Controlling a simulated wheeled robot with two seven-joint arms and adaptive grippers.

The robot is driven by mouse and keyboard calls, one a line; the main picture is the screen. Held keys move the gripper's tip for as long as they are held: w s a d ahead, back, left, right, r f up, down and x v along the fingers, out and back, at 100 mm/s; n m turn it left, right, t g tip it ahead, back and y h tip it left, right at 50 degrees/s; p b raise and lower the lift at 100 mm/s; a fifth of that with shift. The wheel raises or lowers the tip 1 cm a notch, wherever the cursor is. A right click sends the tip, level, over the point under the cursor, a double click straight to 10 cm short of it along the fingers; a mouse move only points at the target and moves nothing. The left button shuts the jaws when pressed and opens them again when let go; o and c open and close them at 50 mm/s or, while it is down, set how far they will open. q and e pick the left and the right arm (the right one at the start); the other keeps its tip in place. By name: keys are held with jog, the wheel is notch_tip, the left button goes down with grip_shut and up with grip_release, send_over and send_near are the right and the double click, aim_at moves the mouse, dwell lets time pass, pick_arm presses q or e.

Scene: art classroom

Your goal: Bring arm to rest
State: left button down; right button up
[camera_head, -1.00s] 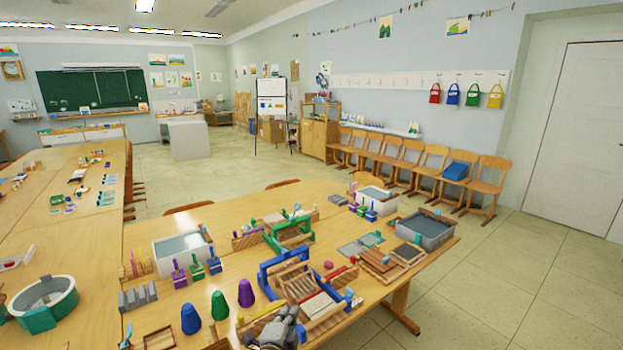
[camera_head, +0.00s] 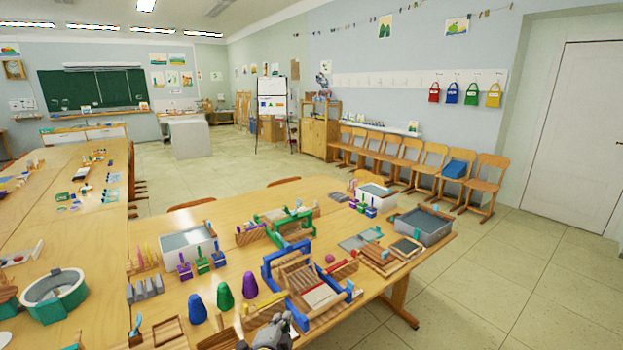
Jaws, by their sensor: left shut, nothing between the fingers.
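My left gripper (camera_head: 280,325) shows only in part at the bottom edge of the head view, just in front of the blue wooden loom frame (camera_head: 275,273). It is shut with nothing in it. It is near the wooden tray pieces at the table's near side; I cannot tell if it touches any of them. Most of the left arm is out of the picture. My right gripper is not in view.
The wooden table (camera_head: 216,280) is crowded with blue, green and purple cones, a grey-filled white tray (camera_head: 188,243), a green loom frame (camera_head: 292,228) and a grey bin (camera_head: 424,228). Open floor (camera_head: 510,285) lies to the right.

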pick_arm(q)
jog(key=s+a+f+n+g+y, duration=0.15)
jog(key=s+a+n+g, duration=0.3)
jog(key=s, duration=0.45)
jog(key=s+a+f+n+g, duration=0.3)
jog(key=s+a+n, duration=0.2)
jog(key=s, duration=0.5)
jog(key=s+a+f+n+g, duration=0.25)
jog(key=s+a+n, duration=0.2)
jog(key=s, duration=0.45)
notch_tip(320, 180, down, 32)
jog(key=s+g, duration=0.2)
jog(key=s+a+f, duration=0.3)
jog(key=s+f, duration=0.7)
jog(key=s, duration=0.1)
jog(key=s+a+f+m+g, duration=0.1)
jog(key=s+a+f, duration=0.2)
jog(key=s+f, duration=0.7)
jog(key=shift+s+a, duration=0.2)
jog(key=shift+s, duration=0.25)
jog(key=shift+f+y, duration=0.1)
jog(key=shift+y, duration=0.15)
